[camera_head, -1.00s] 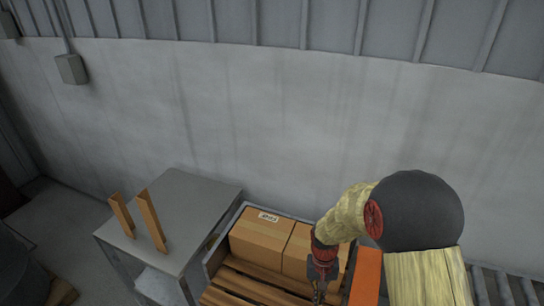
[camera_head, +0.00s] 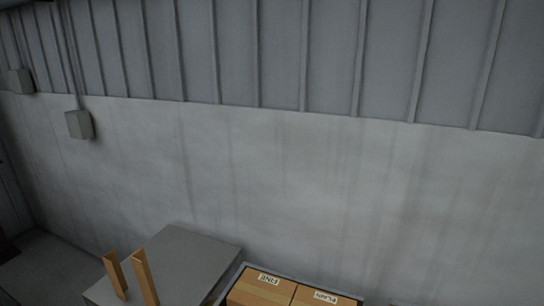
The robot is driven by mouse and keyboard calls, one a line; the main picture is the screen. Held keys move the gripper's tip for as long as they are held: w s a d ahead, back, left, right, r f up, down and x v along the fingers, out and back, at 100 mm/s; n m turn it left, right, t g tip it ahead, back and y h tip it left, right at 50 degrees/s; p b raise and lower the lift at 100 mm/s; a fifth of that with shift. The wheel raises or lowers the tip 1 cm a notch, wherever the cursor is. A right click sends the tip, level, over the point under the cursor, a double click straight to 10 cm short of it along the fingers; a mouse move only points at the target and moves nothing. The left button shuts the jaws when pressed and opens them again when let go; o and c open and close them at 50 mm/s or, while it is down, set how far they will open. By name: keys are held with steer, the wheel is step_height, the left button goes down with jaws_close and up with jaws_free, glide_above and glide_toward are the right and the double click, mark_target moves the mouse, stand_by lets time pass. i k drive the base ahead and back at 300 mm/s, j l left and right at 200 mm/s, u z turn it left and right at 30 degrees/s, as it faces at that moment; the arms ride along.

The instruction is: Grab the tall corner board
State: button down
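Two brown upright corner boards stand on a grey table at the lower left of the head view. The right one (camera_head: 145,277) looks the taller, and its lower end is cut off by the bottom edge of the picture. The shorter one (camera_head: 115,275) stands just left of it, with a small gap between them. My gripper is not in view.
Two cardboard boxes with white labels, a left one (camera_head: 257,289) and a right one (camera_head: 315,299), sit in a grey-rimmed holder right of the table. A wall (camera_head: 300,190) rises behind everything, with a grey box (camera_head: 79,124) mounted on it.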

mark_target(138, 260)
steer(key=u, duration=1.45)
steer(key=i+j, duration=0.3)
steer(key=i, duration=0.15)
steer(key=i+j+u, duration=0.15)
steer(key=i+j, duration=0.2)
steer(key=i, duration=0.05)
